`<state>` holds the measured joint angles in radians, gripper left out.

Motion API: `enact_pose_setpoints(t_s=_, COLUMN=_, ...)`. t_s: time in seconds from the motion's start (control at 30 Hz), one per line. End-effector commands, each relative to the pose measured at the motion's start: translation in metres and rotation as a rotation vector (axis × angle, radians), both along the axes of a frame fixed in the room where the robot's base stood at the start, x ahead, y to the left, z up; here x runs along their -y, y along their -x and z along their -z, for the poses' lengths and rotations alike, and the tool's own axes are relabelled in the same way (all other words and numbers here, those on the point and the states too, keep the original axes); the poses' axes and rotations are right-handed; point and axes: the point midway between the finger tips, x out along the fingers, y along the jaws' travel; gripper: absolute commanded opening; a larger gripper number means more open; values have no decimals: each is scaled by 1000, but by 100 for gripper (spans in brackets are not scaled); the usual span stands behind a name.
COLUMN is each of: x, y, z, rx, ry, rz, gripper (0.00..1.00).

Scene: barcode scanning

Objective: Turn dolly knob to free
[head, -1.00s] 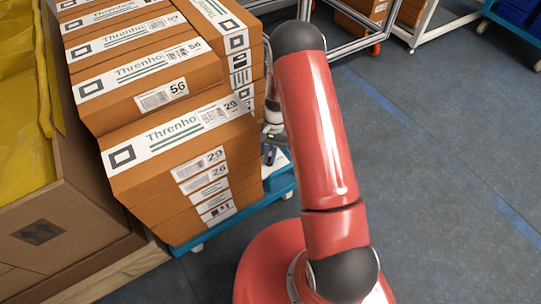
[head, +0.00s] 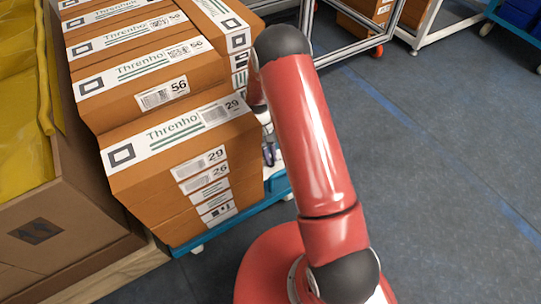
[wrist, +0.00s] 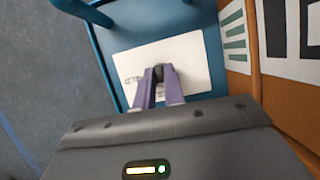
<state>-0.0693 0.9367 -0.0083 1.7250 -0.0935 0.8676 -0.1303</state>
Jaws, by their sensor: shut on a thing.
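The dolly knob (wrist: 159,70) is a small dark knob on a white plate (wrist: 190,56) fixed to the blue dolly (wrist: 118,36). In the wrist view, my gripper (wrist: 160,80) has its two purple fingers closed around the knob, one on each side. The fingers cover part of the knob and of the plate's printed markings, so the knob's setting cannot be read. In the head view, my gripper (head: 268,156) shows only in part beside the box stack, and the knob is hidden there.
Brown boxes with white labels (head: 180,150) stand stacked on the dolly, close to my gripper's side. A large carton with yellow lining (head: 70,225) stands at the left. A metal frame (head: 350,40) is behind. The floor (head: 440,180) at the right is clear.

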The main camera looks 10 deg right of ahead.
Motion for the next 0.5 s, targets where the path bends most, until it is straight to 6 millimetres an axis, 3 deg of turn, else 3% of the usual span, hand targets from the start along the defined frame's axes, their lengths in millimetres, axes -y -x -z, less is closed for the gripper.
enact_pose_setpoints(t_s=0.5, x=0, y=0, z=0, rx=1, ry=0, rz=-65, gripper=0)
